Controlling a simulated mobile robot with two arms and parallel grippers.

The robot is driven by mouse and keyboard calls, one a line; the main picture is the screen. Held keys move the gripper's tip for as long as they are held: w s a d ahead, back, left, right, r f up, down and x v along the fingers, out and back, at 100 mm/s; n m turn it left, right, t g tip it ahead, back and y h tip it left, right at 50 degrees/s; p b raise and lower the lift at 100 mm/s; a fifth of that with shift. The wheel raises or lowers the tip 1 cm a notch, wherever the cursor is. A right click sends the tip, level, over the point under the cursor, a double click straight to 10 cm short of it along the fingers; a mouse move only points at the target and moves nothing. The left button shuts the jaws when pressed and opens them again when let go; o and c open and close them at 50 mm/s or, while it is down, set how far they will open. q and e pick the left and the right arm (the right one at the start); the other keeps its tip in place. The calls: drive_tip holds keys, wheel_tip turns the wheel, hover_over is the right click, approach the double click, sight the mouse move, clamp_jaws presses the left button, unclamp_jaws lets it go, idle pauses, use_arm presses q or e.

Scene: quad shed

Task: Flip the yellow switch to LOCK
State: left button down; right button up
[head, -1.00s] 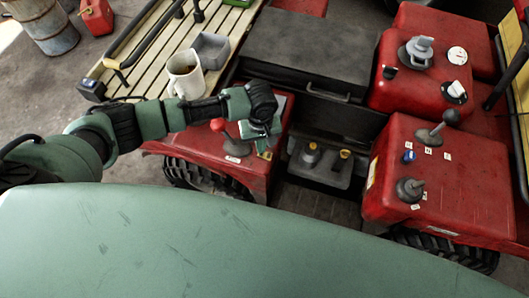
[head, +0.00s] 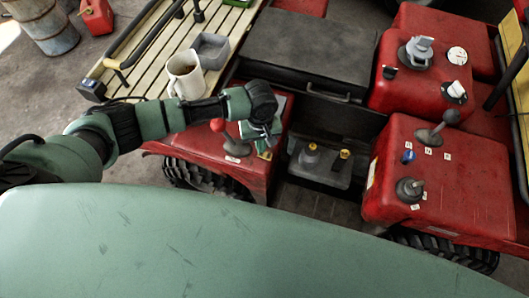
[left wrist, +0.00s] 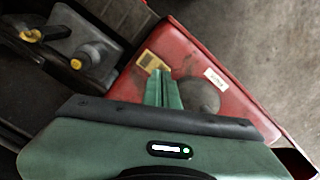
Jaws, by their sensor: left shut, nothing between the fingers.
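A grey control box (head: 322,172) sits low between the two red fenders. It carries two yellow-topped controls: a rounder one (head: 312,148) on the left and a lever-like one (head: 345,154) on the right. No LOCK lettering is readable. In the left wrist view the lever-like yellow switch (left wrist: 31,36) and the round yellow knob (left wrist: 76,64) show at the upper left. My left gripper (head: 264,150) is over the left red fender, left of the box and apart from both yellow controls. In the left wrist view its green fingers (left wrist: 162,76) are together and empty. My right gripper is not in view.
A red-knobbed lever (head: 218,126) stands on the left red fender (head: 250,178), close beside my left gripper. A mug (head: 185,75) and grey tray (head: 210,50) sit on the slatted rack behind. The right red fender (head: 470,190) bears several knobs and levers.

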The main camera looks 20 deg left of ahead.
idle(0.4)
use_arm(q)
drive_tip(key=shift+f+b, duration=0.45)
drive_tip(key=shift+f, duration=0.55)
idle(0.5)
wheel_tip(320, 180, up, 7)
drive_tip(key=p, duration=0.8)
drive_tip(key=shift+r+p, duration=0.1)
drive_tip(key=shift+p, duration=0.2)
idle(0.3)
